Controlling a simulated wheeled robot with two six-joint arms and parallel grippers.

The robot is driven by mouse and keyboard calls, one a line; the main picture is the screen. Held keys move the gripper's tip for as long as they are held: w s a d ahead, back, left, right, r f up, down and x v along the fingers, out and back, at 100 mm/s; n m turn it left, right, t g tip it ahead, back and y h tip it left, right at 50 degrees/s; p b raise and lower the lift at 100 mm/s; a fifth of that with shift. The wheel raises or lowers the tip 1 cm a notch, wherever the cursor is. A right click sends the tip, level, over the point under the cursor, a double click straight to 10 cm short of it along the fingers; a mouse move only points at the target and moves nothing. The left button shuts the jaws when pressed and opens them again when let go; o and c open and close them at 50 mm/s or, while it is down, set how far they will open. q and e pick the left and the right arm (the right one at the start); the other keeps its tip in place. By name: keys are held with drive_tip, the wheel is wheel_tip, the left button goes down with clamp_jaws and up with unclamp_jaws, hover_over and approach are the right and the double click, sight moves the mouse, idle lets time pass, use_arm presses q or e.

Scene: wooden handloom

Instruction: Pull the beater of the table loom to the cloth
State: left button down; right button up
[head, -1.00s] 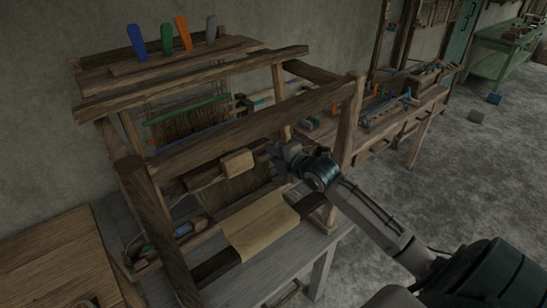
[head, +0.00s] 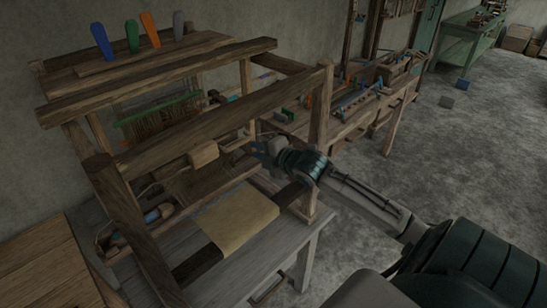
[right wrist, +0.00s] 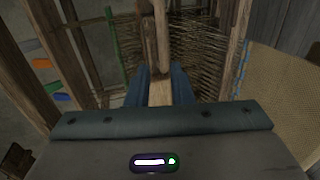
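The table loom (head: 225,112) is a wooden frame with a pale cloth (head: 238,218) at its front. The beater (head: 170,187) is a wooden bar across the warp, between the green-topped heddles (head: 160,108) and the cloth, with a gap before the cloth. My right gripper (head: 262,150) is at the beater's right end. In the right wrist view, its two blue fingers (right wrist: 160,88) lie on both sides of the beater's wood (right wrist: 161,50) and appear to touch it. The cloth (right wrist: 285,95) is to the right there. My left gripper is not in view.
A light wooden block (head: 203,154) shows near the front crossbeam. A shuttle (head: 155,214) lies at the loom's left. The right front post (head: 319,115) stands close to my right wrist. A long workbench (head: 360,112) is behind at right, with open floor beside it.

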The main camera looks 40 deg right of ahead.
drive_tip(key=p+v, duration=0.1)
drive_tip(key=v, duration=0.6)
drive_tip(key=shift+s+r, duration=0.15)
drive_tip(key=shift+s, duration=0.05)
idle(0.6)
